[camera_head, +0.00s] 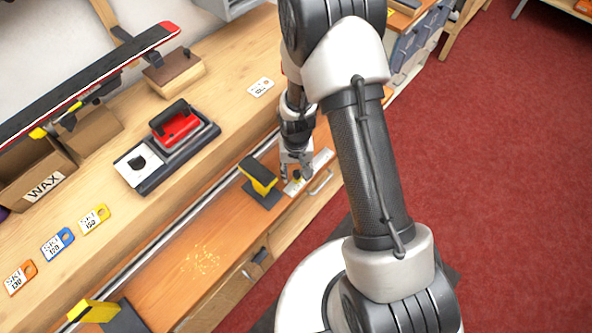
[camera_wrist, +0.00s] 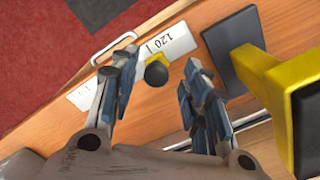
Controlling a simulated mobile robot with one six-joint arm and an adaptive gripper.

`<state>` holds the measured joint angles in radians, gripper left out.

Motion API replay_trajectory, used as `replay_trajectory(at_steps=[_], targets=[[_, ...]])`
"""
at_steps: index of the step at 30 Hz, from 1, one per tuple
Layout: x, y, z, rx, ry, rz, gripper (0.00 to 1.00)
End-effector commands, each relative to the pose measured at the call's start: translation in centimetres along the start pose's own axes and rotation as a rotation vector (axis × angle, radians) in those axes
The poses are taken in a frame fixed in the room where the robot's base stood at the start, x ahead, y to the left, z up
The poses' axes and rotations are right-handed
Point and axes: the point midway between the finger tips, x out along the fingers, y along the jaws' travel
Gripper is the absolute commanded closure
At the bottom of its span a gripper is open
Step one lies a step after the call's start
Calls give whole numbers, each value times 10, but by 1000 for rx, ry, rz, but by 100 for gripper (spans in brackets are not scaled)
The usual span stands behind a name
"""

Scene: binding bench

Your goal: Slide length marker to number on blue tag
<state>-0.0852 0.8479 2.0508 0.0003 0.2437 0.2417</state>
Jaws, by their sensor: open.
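The blue tag (camera_head: 57,243) lies on the bench shelf at left in the head view and appears to read SKI 120. The length marker, a round black knob with a yellowish part, shows in the wrist view (camera_wrist: 156,74) in front of a white scale strip (camera_wrist: 178,40). The strip's printed 120 is just above the knob; another number to the left is partly hidden. In the head view the strip (camera_head: 322,158) lies along the bench front. My gripper (camera_head: 295,178) is open over it; in the wrist view its fingers (camera_wrist: 160,64) stand either side of the knob, without clear contact.
A yellow-topped support (camera_head: 258,174) on a dark plate stands close left of my gripper; another (camera_head: 93,311) is farther left. A metal drawer handle (camera_head: 321,182) is near the strip. Orange (camera_head: 19,278) and yellow (camera_head: 94,219) tags and a red iron (camera_head: 175,123) lie behind.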

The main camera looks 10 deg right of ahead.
Motion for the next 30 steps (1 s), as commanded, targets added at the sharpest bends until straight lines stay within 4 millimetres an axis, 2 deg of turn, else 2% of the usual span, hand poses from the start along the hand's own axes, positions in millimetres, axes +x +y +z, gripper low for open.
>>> replay_trajectory(at_steps=[5, 12, 18, 23, 30], targets=[[-21, 0, -2, 0, 5, -1, 57], [-73, -1, -1, 0, 5, -1, 57], [-106, -1, -1, 0, 3, -1, 57], [-118, -1, 0, 0, 1, 0, 57], [-119, 0, 1, 0, -1, 0, 57]])
